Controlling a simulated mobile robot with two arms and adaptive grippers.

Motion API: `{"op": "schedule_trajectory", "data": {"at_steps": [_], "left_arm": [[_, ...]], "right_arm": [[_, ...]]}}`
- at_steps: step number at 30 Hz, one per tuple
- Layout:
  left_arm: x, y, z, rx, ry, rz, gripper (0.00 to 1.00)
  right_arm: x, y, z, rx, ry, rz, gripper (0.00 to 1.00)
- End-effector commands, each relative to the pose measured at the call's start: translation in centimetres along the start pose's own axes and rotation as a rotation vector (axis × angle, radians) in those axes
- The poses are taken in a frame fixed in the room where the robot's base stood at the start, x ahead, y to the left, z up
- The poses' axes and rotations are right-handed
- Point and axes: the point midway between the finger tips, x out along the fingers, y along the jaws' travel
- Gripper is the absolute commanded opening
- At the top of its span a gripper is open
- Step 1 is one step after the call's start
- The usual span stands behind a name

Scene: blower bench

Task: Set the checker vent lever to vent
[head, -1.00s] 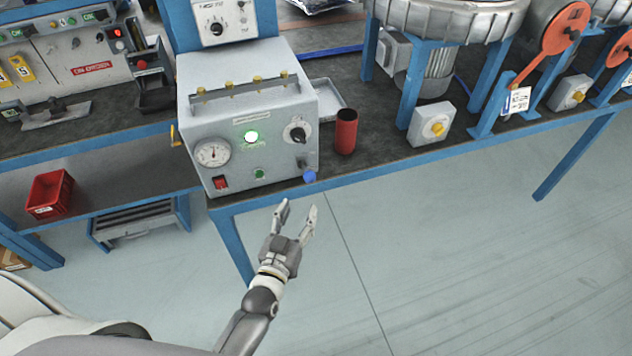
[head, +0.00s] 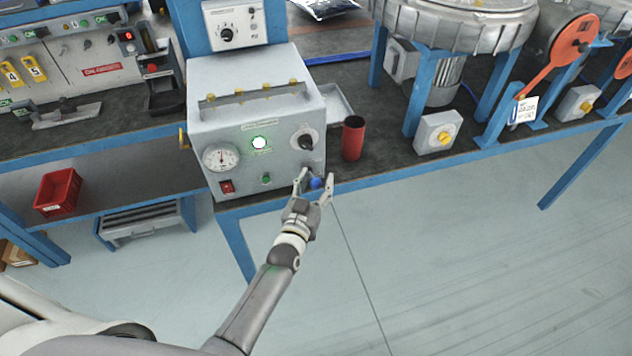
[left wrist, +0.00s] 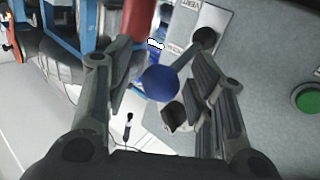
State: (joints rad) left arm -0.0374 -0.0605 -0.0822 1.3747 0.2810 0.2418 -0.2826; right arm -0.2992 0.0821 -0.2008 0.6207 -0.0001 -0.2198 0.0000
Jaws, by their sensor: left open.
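The checker (head: 258,130) is a light grey box on the bench with a gauge, a lit green lamp and a dark knob on its front. Its vent lever ends in a blue ball (head: 316,183) at the front's lower right. In the left wrist view the blue ball (left wrist: 158,83) sits between the fingers, its short stem running to a dark pivot (left wrist: 204,38) on the grey panel. My left gripper (head: 315,177) is open around the ball; contact cannot be told. A label reading VENT (left wrist: 201,4) is partly visible near the pivot. My right gripper is not in view.
A red cylinder (head: 353,139) stands on the bench just right of the checker, near a grey tray (head: 337,105). A grey box with a yellow knob (head: 438,132) is farther right. The floor in front of the bench is clear.

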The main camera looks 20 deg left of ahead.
Motion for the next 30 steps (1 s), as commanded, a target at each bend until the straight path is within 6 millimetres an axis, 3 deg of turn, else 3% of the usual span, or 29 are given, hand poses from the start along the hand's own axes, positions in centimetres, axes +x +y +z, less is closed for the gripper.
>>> {"op": "schedule_trajectory", "data": {"at_steps": [8,20,30], "left_arm": [[0.16,-0.03,0.01,0.0,0.0,0.0,0.5],[0.15,0.16,0.0,-0.002,0.0,0.002,0.01],[0.09,0.4,0.46,0.007,0.016,0.007,0.0]], "right_arm": [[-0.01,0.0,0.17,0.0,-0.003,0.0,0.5],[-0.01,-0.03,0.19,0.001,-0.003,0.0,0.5],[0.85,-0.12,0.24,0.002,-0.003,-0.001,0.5]]}}
